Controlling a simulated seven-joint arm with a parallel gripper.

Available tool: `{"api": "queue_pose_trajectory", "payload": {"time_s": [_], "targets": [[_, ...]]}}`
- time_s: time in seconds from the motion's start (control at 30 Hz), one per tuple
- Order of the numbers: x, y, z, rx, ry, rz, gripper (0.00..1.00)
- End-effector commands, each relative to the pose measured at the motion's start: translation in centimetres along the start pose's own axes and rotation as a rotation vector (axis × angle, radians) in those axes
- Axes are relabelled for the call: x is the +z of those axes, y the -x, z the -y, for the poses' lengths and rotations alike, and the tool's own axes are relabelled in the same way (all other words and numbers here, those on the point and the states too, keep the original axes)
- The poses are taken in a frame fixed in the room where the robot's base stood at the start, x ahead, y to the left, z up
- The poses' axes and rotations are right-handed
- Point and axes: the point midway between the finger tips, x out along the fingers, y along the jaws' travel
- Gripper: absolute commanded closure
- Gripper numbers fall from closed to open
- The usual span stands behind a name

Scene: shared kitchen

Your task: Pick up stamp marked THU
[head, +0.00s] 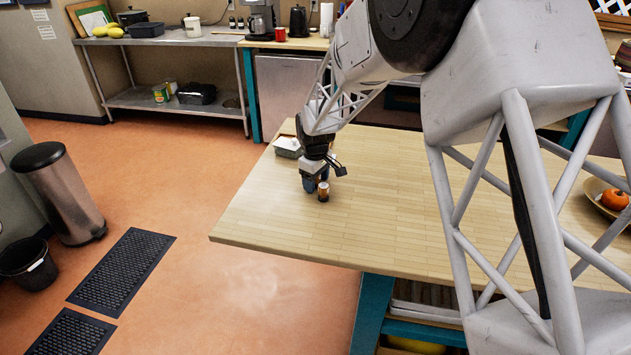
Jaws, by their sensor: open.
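Two small objects stand close together on the wooden table (400,190) near its left end. One is a small dark and amber cylinder (323,192); the other is a bluish piece (309,185), partly hidden behind my gripper. No THU marking can be read on either, so I cannot tell which is the stamp. My gripper (325,175) is open, with its jaws low over these objects. I cannot tell whether it touches them. Nothing is seen held in it.
A grey tray (287,147) with something white in it sits at the table's left edge, just behind my gripper. A bowl (594,190) with an orange pumpkin-like item (614,199) stands at the far right. The table's front middle is clear.

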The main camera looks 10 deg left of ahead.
Motion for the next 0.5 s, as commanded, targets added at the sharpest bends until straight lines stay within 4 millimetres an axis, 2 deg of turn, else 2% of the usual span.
{"api": "queue_pose_trajectory", "payload": {"time_s": [0.5], "targets": [[0.01, -0.01, 0.02, 0.0, 0.0, 0.0, 0.38]]}}
